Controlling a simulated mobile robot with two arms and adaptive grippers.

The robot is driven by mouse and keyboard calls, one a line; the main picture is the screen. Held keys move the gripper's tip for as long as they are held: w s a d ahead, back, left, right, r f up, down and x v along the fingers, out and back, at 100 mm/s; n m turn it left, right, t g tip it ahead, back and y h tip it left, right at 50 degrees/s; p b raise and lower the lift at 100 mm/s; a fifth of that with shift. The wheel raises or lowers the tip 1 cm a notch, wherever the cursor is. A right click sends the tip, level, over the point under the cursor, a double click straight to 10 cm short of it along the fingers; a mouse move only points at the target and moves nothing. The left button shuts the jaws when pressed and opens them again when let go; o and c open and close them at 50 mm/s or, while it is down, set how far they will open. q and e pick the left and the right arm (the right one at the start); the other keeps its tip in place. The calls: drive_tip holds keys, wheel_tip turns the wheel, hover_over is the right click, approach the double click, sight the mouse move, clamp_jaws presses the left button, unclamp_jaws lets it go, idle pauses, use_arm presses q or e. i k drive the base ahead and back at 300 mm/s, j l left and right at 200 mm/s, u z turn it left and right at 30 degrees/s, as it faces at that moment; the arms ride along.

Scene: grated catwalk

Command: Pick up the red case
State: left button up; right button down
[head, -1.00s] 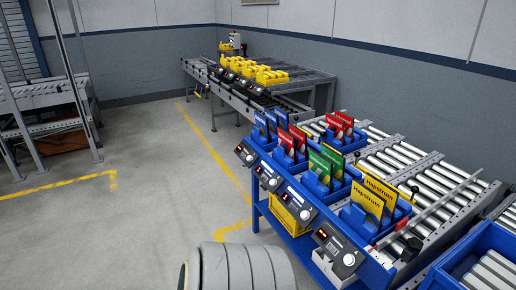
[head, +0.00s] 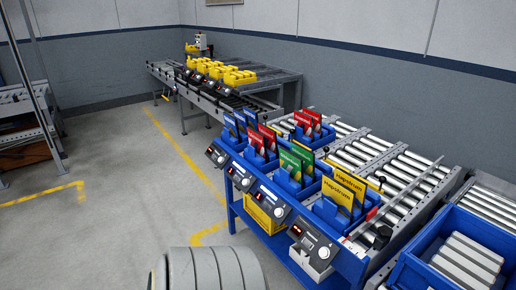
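Red cases stand upright in blue holders on the workstation in the head view. One pair, with a red case (head: 257,143) in front, is in the left-middle holder. Another pair, with a red case (head: 303,124) in front, is in a holder farther back and to the right. A small red piece (head: 372,213) shows beside the yellow cases, mostly hidden, and I cannot tell what it is. Neither gripper is in view.
Blue cases (head: 231,126), green cases (head: 290,163) and yellow cases (head: 338,194) stand in neighbouring holders. A blue tote (head: 413,263) with grey items is at right. Roller conveyors (head: 410,172) lie behind. The floor (head: 120,170) at left is clear.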

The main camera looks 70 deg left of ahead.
sight(256, 140)
drive_tip(key=u, duration=2.3)
